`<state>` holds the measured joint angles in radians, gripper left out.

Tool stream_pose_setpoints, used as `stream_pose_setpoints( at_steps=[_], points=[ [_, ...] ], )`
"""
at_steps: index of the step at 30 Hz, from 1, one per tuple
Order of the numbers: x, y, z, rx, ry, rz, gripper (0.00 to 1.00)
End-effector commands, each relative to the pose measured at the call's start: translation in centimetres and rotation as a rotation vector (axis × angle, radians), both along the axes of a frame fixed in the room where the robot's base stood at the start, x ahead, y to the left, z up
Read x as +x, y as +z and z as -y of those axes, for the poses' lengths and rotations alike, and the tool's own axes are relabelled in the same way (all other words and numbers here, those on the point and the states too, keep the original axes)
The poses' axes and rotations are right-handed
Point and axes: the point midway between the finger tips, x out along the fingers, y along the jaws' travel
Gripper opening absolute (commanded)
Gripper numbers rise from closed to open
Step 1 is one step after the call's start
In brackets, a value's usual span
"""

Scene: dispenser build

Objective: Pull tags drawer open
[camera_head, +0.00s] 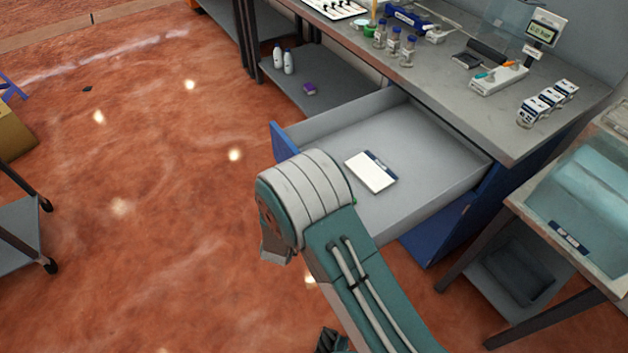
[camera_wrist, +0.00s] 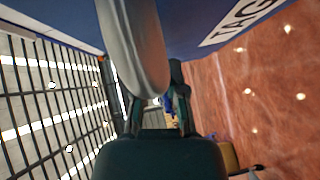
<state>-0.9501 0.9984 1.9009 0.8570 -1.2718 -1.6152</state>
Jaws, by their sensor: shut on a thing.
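The tags drawer (camera_head: 325,128) stands pulled out from under the workbench, its grey inside in view. It holds a white pad with a dark blue strip (camera_head: 371,172). Its blue front shows in the wrist view (camera_wrist: 190,25), with part of a white label (camera_wrist: 240,22) bearing large letters. A grey rounded handle (camera_wrist: 135,45) runs across the top middle of the wrist view. My gripper (camera_wrist: 155,105) is shut on this handle, a dark finger on each side. In the head view my arm hides the gripper, the handle and part of the drawer front.
The workbench top (camera_head: 450,95) carries bottles, a scale display (camera_head: 543,28) and small labelled boxes (camera_head: 548,102). A side table with a clear bin (camera_head: 590,215) stands at right. A wheeled cart (camera_head: 15,225) is at far left. The red floor (camera_head: 150,220) between is clear.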

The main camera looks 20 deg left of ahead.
Motion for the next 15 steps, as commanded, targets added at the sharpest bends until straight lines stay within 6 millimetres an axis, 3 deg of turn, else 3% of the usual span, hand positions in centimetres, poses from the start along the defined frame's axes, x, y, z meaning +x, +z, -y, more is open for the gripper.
stream_pose_setpoints(
  at_steps=[6, 15],
  points=[
    [-1.35, -0.62, -0.74, -0.009, 0.002, -0.014, 0.0],
    [-1.48, -0.63, -0.83, -0.009, 0.0, -0.014, 0.0]
  ],
)
